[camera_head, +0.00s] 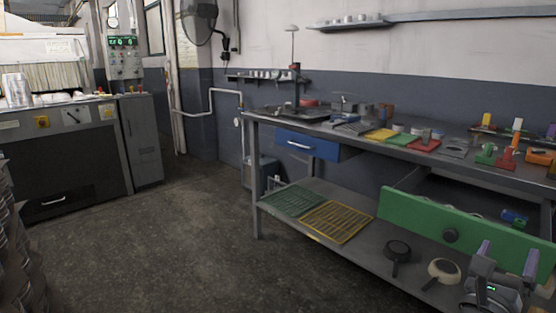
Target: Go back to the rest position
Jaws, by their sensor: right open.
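My right gripper (507,257) is at the bottom right corner, in front of the workbench. Its two purple-tipped fingers are apart, and I see nothing held between them. A dark pan (397,249) lies on the bench's lower shelf (345,262), left of the gripper. A cream pan with a dark handle (443,269) lies on the same shelf, between the dark pan and the gripper. The gripper looks apart from both pans. My left gripper is not in view.
A green grate (293,201) and a yellow grate (336,221) lie on the shelf's left. Tools and coloured blocks cover the benchtop. A machine (65,165) stands at left; the floor (185,245) between is clear.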

